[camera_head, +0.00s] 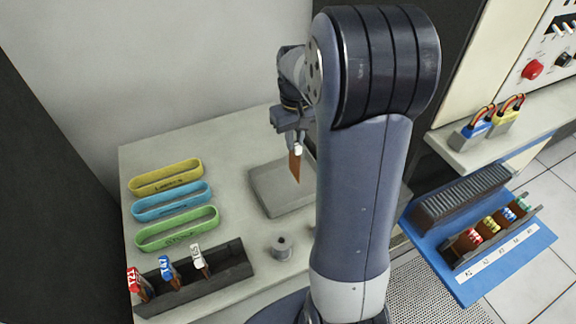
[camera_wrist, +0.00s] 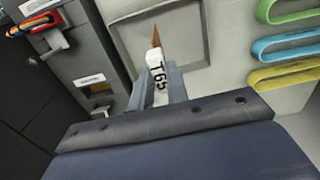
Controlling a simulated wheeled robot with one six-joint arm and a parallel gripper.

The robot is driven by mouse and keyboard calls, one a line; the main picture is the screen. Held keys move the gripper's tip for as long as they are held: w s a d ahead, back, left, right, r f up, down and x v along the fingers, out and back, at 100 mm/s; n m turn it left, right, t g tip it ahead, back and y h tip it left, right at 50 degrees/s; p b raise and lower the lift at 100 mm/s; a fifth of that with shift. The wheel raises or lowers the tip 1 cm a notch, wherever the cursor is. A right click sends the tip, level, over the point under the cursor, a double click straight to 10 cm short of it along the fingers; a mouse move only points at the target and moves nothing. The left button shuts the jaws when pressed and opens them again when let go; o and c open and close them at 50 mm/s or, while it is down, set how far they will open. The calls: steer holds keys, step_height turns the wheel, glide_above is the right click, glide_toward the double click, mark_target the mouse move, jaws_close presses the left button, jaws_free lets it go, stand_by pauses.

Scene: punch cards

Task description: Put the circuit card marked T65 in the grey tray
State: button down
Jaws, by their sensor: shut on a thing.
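My gripper (camera_head: 298,145) is shut on the circuit card marked T65 (camera_head: 295,165), a brown board with a white end. In the wrist view the black T65 letters show on the white end of the card (camera_wrist: 156,71) between my gripper's fingers (camera_wrist: 158,85). The card hangs upright, brown part downward, above the grey tray (camera_head: 268,204). The tray lies on the pale table, partly hidden behind my arm. In the wrist view the tray (camera_wrist: 196,52) shows beyond the card.
A dark rack (camera_head: 232,268) at the table's front holds red, blue and white-ended cards. Yellow (camera_head: 166,177), blue (camera_head: 172,201) and green (camera_head: 177,228) loops lie at the left. A small grey spool (camera_head: 282,248) stands near the tray. A blue board (camera_head: 470,285) with racks is at right.

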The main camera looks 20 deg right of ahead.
mark_target(294, 160)
step_height(294, 160, down, 8)
steer(key=shift+r, duration=0.1)
stand_by(0.4)
steer(key=c, duration=1.4)
jaws_free()
step_height(294, 160, up, 12)
steer(key=shift+r, duration=0.1)
steer(key=shift+o, duration=0.3)
